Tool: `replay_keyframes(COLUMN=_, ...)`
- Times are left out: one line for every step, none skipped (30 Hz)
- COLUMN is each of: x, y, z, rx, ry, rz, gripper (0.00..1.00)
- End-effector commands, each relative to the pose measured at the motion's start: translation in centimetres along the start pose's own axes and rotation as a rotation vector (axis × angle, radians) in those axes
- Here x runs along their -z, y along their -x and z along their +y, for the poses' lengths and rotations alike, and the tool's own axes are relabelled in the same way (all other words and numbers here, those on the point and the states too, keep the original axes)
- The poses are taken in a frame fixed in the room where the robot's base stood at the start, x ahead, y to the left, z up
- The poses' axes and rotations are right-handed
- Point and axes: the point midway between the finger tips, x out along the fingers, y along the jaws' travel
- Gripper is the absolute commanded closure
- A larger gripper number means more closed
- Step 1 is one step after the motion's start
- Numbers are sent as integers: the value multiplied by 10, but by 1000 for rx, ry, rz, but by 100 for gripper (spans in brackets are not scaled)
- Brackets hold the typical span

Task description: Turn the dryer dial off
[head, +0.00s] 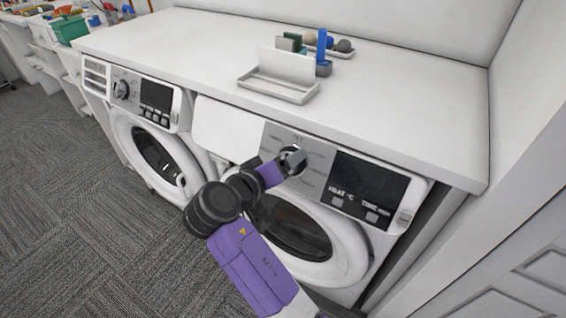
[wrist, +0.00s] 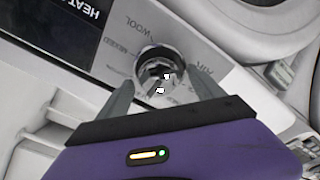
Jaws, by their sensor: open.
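The dryer (head: 345,241) is the right-hand white machine, with a grey control panel and a dark display marked HEAT and TIME. Its round dial (head: 294,160) sits on the panel, left of the display, partly hidden by my gripper (head: 287,163). In the wrist view the dial (wrist: 157,60) is a silver and dark knob, with labels such as WOOL and AIR around it. My gripper (wrist: 163,95) is open, its two grey fingers on either side of the dial's near part. I cannot tell whether they touch it. An OFF mark shows above the dial in the head view.
A second machine (head: 150,130) with its own dial (head: 122,89) stands to the left. The white counter (head: 400,110) runs above both, holding a white tray (head: 278,88) and small coloured items. A white wall and cabinet stand close on the right. Carpet (head: 70,200) is clear at left.

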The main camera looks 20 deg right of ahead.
Motion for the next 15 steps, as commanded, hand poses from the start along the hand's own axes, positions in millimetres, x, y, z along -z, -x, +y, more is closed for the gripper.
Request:
replay_keyframes(x=1, y=6, z=-1, rx=2, ry=0, rz=4, gripper=23)
replay_keyframes(x=1, y=10, z=-1, rx=2, ry=0, rz=5, gripper=23)
replay_keyframes(x=1, y=17, z=-1, rx=2, ry=1, rz=4, gripper=23)
replay_keyframes(x=1, y=22, z=-1, rx=3, ry=1, rz=5, gripper=23)
replay_keyframes(x=0, y=27, z=-1, rx=2, ry=1, rz=5, gripper=23)
replay_keyframes(x=1, y=34, z=-1, rx=2, ry=0, rz=5, gripper=23)
replay_keyframes(x=1, y=39, z=-1, rx=2, ry=1, rz=5, gripper=23)
replay_keyframes(x=0, y=44, z=-2, rx=3, ry=1, rz=4, gripper=23)
replay_keyframes(x=1, y=50, z=-2, rx=4, ry=0, rz=5, gripper=23)
replay_keyframes(x=1, y=54, z=-1, rx=3, ry=0, rz=5, gripper=23)
replay_keyframes(x=1, y=58, z=-1, rx=2, ry=-1, rz=4, gripper=23)
replay_keyframes(x=1, y=62, z=-1, rx=2, ry=0, rz=4, gripper=23)
replay_keyframes(x=1, y=65, z=-1, rx=1, ry=0, rz=4, gripper=23)
replay_keyframes(x=0, y=68, z=-1, rx=1, ry=0, rz=3, gripper=23)
replay_keyframes(x=0, y=70, z=-1, rx=1, ry=0, rz=3, gripper=23)
